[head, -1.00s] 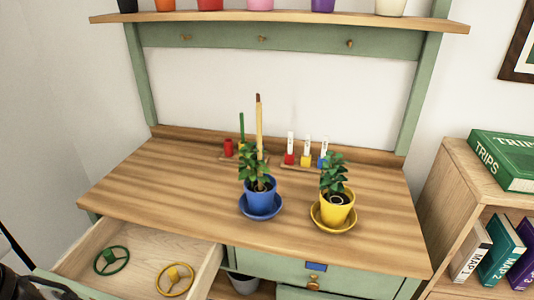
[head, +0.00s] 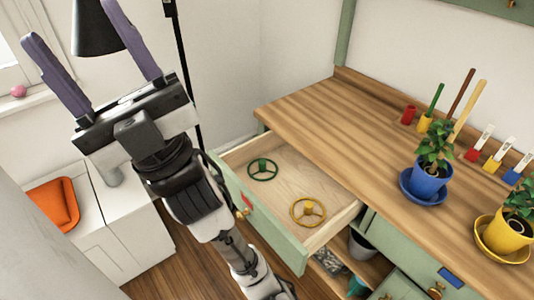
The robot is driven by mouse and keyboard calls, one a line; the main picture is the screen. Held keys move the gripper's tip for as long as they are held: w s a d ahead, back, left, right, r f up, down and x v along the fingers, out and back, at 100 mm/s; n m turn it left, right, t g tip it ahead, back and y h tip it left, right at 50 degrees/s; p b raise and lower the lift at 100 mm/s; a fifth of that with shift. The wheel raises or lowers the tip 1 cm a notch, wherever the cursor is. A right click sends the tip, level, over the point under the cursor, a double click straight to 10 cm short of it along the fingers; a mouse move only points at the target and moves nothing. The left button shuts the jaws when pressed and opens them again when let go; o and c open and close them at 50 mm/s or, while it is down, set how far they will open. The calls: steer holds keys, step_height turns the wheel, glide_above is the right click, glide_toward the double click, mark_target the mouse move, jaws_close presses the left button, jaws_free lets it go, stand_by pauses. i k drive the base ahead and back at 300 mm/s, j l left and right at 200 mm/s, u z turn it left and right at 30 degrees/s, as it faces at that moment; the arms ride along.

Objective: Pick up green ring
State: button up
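The green ring (head: 262,160) has spokes inside it and lies flat in the open drawer (head: 323,231), toward the drawer's far left corner. A yellow ring (head: 294,212) of the same kind lies nearer the drawer's right end, apart from the green one. My gripper (head: 82,30) is raised at the upper left, to the left of the drawer and apart from both rings. Its two purple fingers are spread wide with nothing between them.
The wooden desk top (head: 300,110) overhangs beside the drawer and carries a blue pot (head: 428,183), a yellow pot (head: 503,236) and candle-like sticks. A black lamp (head: 95,35) with a dark pole stands behind my gripper.

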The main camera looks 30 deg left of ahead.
mark_target(262, 161)
steer(key=j+u, duration=0.1)
steer(key=u, duration=0.3)
steer(key=i+u, duration=0.1)
steer(key=u, duration=0.35)
steer(key=i+l+u, duration=0.15)
steer(key=u, duration=0.15)
steer(key=i+l+u, duration=0.1)
steer(key=l+u, duration=0.15)
steer(key=i+l+u, duration=0.25)
steer(key=i+l, duration=0.05)
steer(key=i, duration=0.05)
